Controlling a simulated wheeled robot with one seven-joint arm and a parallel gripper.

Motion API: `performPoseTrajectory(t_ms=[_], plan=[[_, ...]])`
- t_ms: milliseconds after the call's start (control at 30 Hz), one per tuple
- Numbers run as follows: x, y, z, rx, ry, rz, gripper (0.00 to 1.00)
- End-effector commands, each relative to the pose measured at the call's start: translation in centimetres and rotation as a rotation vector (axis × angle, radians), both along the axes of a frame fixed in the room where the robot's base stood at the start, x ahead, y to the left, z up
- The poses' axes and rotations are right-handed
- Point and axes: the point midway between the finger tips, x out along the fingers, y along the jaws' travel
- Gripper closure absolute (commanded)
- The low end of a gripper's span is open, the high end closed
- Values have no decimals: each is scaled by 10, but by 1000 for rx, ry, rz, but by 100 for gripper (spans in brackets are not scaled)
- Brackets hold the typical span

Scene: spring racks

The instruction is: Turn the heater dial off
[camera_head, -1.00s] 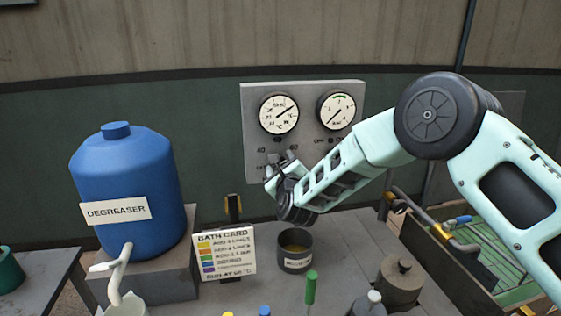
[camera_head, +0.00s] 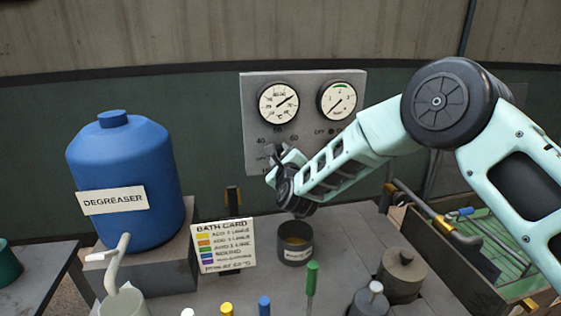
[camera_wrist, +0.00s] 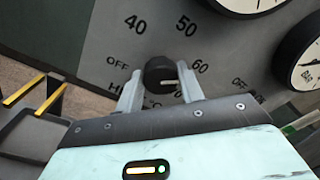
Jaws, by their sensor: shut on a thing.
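The heater dial (camera_wrist: 158,72) is a small black knob on the grey panel, with a pale line on its face pointing right in the wrist view. Around it are printed OFF, 40, 50, 60 and a partly hidden mark lower right. My gripper (camera_wrist: 159,84) is shut on the dial, one finger on each side. In the head view my gripper (camera_head: 280,163) is at the lower part of the control panel (camera_head: 255,105) and hides the dial.
Two round gauges (camera_head: 279,103) sit above the dial. Below stand a bath card (camera_head: 224,247), a dark pot (camera_head: 296,249), a green-topped stick (camera_head: 312,275) and a lidded grey pot (camera_head: 402,272). A blue degreaser tank (camera_head: 125,170) stands left, a green-floored crate (camera_head: 500,255) right.

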Motion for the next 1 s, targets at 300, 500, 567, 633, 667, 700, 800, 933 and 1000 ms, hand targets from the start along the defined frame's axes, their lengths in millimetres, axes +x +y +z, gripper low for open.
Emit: performPoseTrajectory(t_ms=[300, 500, 567, 633, 667, 700, 800, 933, 1000], plan=[[0, 1, -8, -259, -78, 1, 85], [-1, 1, -8, -443, -130, 2, 85], [-1, 1, -7, -497, -146, 1, 85], [-1, 1, -8, -562, -164, 1, 85], [-1, 1, -7, -589, -171, 0, 85], [-1, 1, -7, -625, -182, 0, 85], [-1, 1, -7, -717, -208, 1, 85], [-1, 1, -7, -836, -241, 2, 85], [-1, 1, -7, -900, -260, 2, 85]])
